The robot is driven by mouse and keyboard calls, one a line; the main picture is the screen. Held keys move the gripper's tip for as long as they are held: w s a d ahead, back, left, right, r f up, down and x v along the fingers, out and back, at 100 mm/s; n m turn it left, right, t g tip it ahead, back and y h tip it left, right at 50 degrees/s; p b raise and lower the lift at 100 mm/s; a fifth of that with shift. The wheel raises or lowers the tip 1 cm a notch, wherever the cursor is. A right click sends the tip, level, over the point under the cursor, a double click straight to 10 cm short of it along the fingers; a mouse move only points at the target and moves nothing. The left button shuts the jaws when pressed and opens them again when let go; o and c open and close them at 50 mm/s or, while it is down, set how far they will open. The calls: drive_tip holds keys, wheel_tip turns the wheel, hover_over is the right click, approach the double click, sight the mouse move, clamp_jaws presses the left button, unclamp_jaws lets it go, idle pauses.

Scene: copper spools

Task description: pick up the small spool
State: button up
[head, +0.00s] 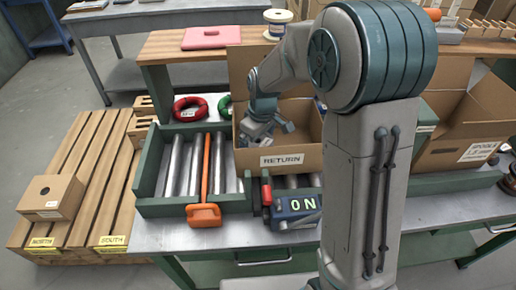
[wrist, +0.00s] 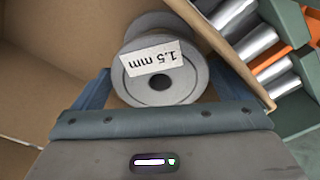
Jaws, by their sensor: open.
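In the wrist view a grey spool (wrist: 160,82) with a white "1.5 mm" label on its end stands in a cardboard box, close to the wall. My gripper (wrist: 160,88) is open, with one finger on each side of the spool's near end. I cannot tell whether the fingers touch it. In the head view my gripper (head: 268,132) reaches down into the open cardboard box labelled RETURN (head: 300,160). The spool cannot be made out there, hidden by the gripper and box walls.
Left of the box is a green-framed roller conveyor (head: 180,208) with an orange-handled tool (head: 204,212). A carton labelled spools (head: 440,160) stands at right. Red (head: 190,108) and green coils lie behind. Another spool (head: 277,22) is on the back bench.

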drive_tip(key=shift+f, duration=0.25)
drive_tip(key=c, duration=1)
drive_tip(key=shift+o, duration=0.2)
drive_tip(key=shift+r, duration=0.15)
